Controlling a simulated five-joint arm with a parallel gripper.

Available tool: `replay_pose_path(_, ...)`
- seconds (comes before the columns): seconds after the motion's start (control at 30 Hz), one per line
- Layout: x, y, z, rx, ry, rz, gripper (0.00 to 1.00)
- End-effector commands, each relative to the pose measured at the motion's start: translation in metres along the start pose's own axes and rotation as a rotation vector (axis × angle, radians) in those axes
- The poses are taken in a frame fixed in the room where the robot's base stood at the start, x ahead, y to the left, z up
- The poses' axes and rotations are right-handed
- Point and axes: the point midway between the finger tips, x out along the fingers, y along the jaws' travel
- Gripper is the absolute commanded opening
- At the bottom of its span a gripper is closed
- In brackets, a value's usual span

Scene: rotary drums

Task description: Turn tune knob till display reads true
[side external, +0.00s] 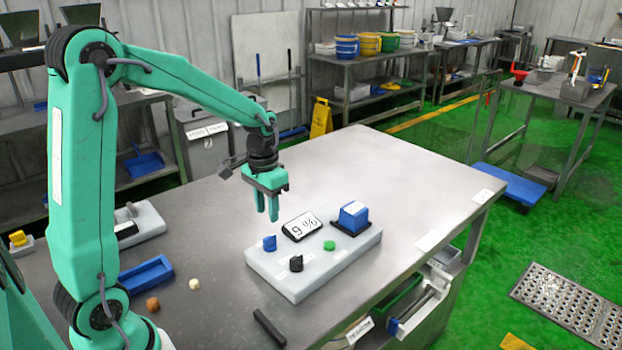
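A pale grey panel (313,281) lies on the steel table. It bears a blue knob (269,243) at its left corner and a black knob (296,264) near the front edge. I cannot tell which is the tune knob; no label is legible. A white display (302,227) in a black frame sits behind the knobs; its dark characters are turned and small, and I cannot read them surely. My gripper (267,214) points down above and just behind the blue knob. Its two fingers are slightly apart with nothing between them, and it appears clear of the panel.
The panel also carries a green button (329,245) and a blue block (353,216) on a black base. A blue tray (146,276), a brown piece (153,304), a cream piece (194,284) and a black bar (269,327) lie nearby.

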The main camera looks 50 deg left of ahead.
Motion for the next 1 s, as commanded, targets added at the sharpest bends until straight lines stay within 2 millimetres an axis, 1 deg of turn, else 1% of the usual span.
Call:
replay_pose_path(0.1,0.005,-0.003,-0.003,-0.001,-0.009,0.002,0.35)
replay_pose_path(0.37,0.007,-0.003,-0.003,-0.001,-0.011,0.002,0.35)
replay_pose_path(0.47,0.012,-0.003,-0.002,-0.001,-0.012,0.002,0.35)
replay_pose_path(0.67,0.031,-0.003,-0.002,-0.001,-0.013,0.002,0.35)
replay_pose_path(1.0,0.071,-0.003,-0.002,-0.001,-0.012,0.002,0.35)
